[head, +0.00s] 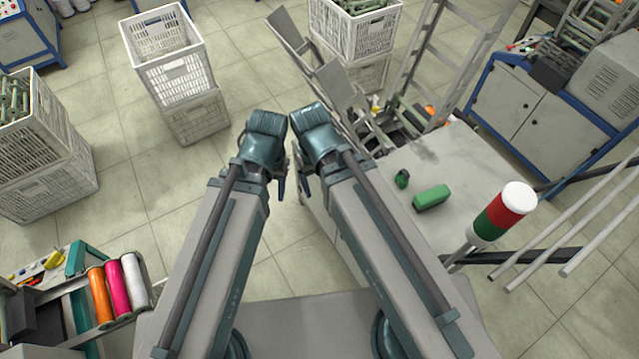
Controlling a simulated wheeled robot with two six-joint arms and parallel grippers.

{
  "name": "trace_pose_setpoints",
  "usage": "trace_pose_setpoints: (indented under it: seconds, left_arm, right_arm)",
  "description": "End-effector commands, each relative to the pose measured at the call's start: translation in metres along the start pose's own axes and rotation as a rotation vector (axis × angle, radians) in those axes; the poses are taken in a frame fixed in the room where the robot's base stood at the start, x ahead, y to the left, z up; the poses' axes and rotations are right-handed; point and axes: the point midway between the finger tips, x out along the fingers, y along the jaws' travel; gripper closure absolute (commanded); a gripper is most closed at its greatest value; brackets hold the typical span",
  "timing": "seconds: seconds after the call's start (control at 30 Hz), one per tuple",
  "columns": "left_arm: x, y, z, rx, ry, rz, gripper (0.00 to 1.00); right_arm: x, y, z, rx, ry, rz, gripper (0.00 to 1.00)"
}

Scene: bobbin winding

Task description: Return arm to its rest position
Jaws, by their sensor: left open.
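Both of my arms rise side by side from the bottom of the head view, with their teal joints close together near the middle. My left gripper (279,186) is a small dark shape beside the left arm's joint, mostly hidden by the arm; it is open, and I see nothing held in it. My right gripper (303,178) shows only as a dark sliver beside the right arm's joint, and its jaws cannot be made out. Both are apart from the crates and the machine table.
A grey machine table (395,165) with a green block (431,197) and a red-green-white signal lamp (502,214) stands right. White crates (167,55) stand upper left; a rack with coloured thread spools (118,290) is lower left. Tiled floor (110,140) is open at left.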

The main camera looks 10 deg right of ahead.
Motion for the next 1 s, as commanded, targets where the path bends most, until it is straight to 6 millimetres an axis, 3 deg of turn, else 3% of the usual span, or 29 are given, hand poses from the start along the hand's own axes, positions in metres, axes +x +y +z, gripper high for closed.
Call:
trace_pose_setpoints:
  seconds: [0.4, 0.57, 0.77, 1.0]
  left_arm:
    - [0.001, 0.000, 0.000, 0.000, 0.000, 0.000, 0.50]
    - [0.015, 0.001, -0.001, 0.001, 0.000, 0.000, 0.50]
    - [0.060, 0.005, -0.004, 0.004, 0.001, -0.001, 0.50]
    - [0.128, 0.012, -0.008, 0.009, 0.001, -0.002, 0.50]
  right_arm:
    - [0.000, -0.007, 0.002, -0.045, 0.000, 0.004, 0.19]
    - [0.014, -0.008, 0.001, -0.044, 0.000, 0.004, 0.19]
    - [0.059, -0.012, -0.001, -0.046, 0.001, 0.005, 0.19]
    - [0.127, -0.018, -0.005, -0.051, 0.001, 0.006, 0.19]
